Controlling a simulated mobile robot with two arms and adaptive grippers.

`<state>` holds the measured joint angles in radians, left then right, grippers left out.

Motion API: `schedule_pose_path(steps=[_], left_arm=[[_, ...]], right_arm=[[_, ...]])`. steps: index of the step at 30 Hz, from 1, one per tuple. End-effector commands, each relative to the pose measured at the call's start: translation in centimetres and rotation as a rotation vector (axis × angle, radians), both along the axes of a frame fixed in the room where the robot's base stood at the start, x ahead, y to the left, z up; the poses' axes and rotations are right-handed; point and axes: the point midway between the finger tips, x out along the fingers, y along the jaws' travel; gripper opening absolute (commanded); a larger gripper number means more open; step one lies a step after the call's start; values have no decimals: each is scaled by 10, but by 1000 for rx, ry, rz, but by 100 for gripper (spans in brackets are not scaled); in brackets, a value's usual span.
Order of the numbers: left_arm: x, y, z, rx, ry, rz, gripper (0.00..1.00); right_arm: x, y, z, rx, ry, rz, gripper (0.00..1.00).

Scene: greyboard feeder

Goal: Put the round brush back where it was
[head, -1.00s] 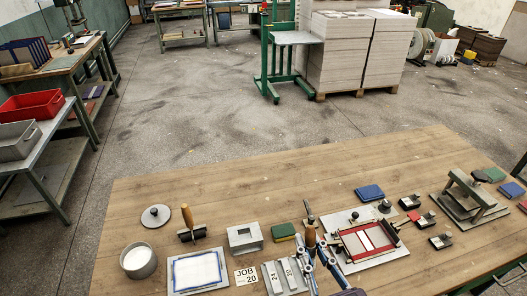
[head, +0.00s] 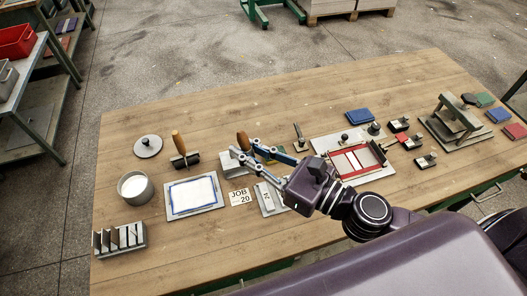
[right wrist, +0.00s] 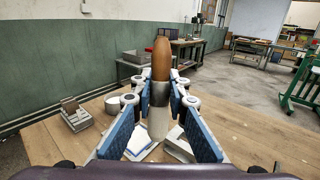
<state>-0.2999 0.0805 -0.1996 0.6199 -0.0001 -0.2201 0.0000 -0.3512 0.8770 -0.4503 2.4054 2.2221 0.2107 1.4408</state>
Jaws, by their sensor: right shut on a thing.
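My right gripper (head: 245,152) is shut on the round brush, low above the table. The brush has a brown wooden handle (head: 242,138) pointing up. In the right wrist view the brush (right wrist: 161,62) stands nearly upright between the blue-padded fingers, with a metal collar and pale bristles below. A grey open block (head: 228,166) sits directly under or beside the brush, partly hidden by the fingers. I cannot tell whether the bristles touch it. My left gripper is not in view.
A slotted block (head: 119,238) stands at the front left. A red-framed fixture (head: 357,160) is right of my gripper. The table's back is clear.

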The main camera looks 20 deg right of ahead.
Motion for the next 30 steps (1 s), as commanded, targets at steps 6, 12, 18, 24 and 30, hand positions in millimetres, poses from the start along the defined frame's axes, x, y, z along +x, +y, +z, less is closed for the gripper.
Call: schedule_pose_path(steps=[6,12,18,24,30], left_arm=[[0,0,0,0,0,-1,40],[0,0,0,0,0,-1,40],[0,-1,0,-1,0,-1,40],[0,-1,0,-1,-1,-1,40],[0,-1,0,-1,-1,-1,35]], right_arm=[[11,18,6,-6,-5,121,0],[18,34,11,-5,-5,224,0],[25,50,16,-2,-5,323,0],[31,63,19,0,-4,405,0],[33,69,20,1,0,446,0]])
